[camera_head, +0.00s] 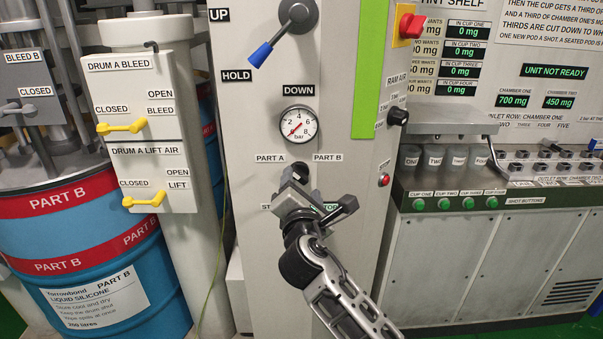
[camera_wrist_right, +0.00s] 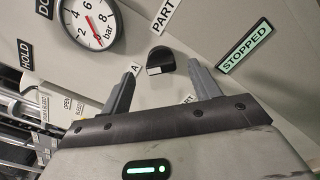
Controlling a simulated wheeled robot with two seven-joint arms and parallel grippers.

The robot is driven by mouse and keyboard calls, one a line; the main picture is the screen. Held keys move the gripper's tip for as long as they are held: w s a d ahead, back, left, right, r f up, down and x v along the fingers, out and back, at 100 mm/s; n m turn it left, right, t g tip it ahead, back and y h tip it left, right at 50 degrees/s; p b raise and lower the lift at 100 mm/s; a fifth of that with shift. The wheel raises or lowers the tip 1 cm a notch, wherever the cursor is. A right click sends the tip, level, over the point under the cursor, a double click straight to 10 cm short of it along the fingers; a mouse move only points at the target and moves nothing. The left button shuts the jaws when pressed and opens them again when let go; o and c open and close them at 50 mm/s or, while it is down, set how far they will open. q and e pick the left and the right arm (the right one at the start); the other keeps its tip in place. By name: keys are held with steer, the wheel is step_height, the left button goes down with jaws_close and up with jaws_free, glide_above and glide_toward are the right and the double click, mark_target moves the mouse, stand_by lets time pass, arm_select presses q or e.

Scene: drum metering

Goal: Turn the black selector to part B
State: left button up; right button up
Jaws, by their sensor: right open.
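The black selector (camera_wrist_right: 160,61) is a small dark knob with a pale mark on its lower edge in the right wrist view. That mark faces the side of the PART A label, though the exact setting is hard to read. In the head view my right gripper hides most of the selector, below the PART A (camera_head: 270,158) and PART B (camera_head: 328,157) labels. My right gripper (camera_wrist_right: 165,67) is open and empty. Its fingertips point at the panel on either side of the selector, with no visible contact. My left gripper is out of view.
The pressure gauge (camera_head: 299,124) is just above the selector. A blue-tipped lever (camera_head: 260,54) is higher up. A lit STOPPED sign (camera_wrist_right: 245,48) is beside the selector in the wrist view. A red button (camera_head: 384,180) and black knob (camera_head: 397,116) sit on the cabinet's right side.

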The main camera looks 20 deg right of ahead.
mark_target(302, 177)
steer(key=shift+x, duration=2.4)
steer(key=c, duration=1)
